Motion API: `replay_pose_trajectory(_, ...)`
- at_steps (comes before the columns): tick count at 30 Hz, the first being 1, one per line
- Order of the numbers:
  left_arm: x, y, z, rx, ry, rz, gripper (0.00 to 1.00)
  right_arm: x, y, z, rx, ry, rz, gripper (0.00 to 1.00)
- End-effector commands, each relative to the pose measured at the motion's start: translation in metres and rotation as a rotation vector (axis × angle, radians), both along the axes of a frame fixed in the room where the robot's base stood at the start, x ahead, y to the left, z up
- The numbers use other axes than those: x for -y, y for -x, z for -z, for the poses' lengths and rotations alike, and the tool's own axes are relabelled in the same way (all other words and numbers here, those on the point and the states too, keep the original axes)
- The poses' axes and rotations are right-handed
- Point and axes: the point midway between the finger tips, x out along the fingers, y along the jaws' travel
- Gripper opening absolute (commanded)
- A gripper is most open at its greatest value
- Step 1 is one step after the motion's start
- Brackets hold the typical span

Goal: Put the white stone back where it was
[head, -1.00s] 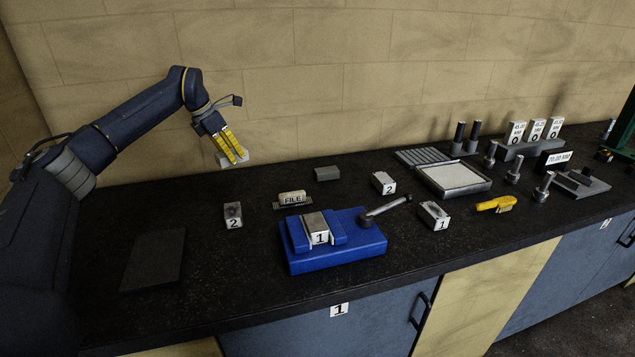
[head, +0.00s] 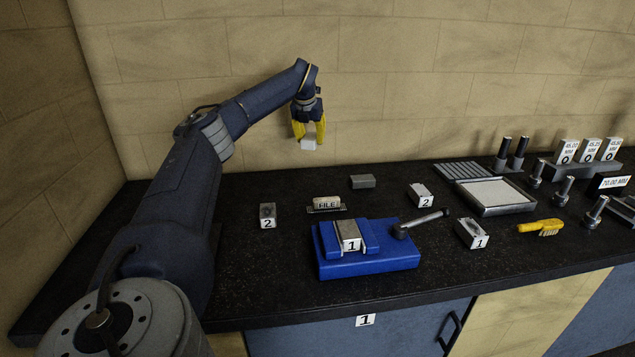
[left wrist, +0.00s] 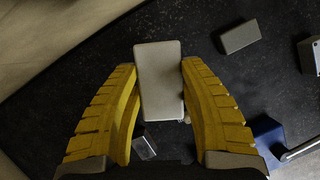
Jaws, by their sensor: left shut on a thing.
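The white stone (head: 308,144) is a small pale rectangular block, held between the yellow fingers of my left gripper (head: 308,135). In the head view it hangs above the back part of the bench, against the wall. In the left wrist view the stone (left wrist: 160,82) lies lengthwise between the two fingers (left wrist: 159,75), with the dark bench top below it. My right gripper is not in view.
A grey block (head: 362,181) lies on the black bench (head: 140,215), right of the held stone. A framed pale plate (head: 497,194) lies farther right. The back left is clear.

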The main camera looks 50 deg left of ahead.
Motion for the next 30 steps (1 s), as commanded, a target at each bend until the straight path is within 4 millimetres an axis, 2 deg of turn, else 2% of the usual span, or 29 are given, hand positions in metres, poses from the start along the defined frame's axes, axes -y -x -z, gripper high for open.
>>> replay_pose_trajectory(1,0.000,0.001,0.014,-0.005,-0.001,0.001,0.05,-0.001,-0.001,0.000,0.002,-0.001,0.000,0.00)
replay_pose_trajectory(6,0.000,0.001,0.053,-0.005,0.000,0.001,0.05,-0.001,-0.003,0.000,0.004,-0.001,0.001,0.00)
replay_pose_trajectory(15,0.000,0.001,0.107,-0.003,0.001,0.003,0.05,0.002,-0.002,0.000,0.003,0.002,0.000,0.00)
replay_pose_trajectory(30,0.001,0.000,0.138,-0.002,0.000,0.003,0.05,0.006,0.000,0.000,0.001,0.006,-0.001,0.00)
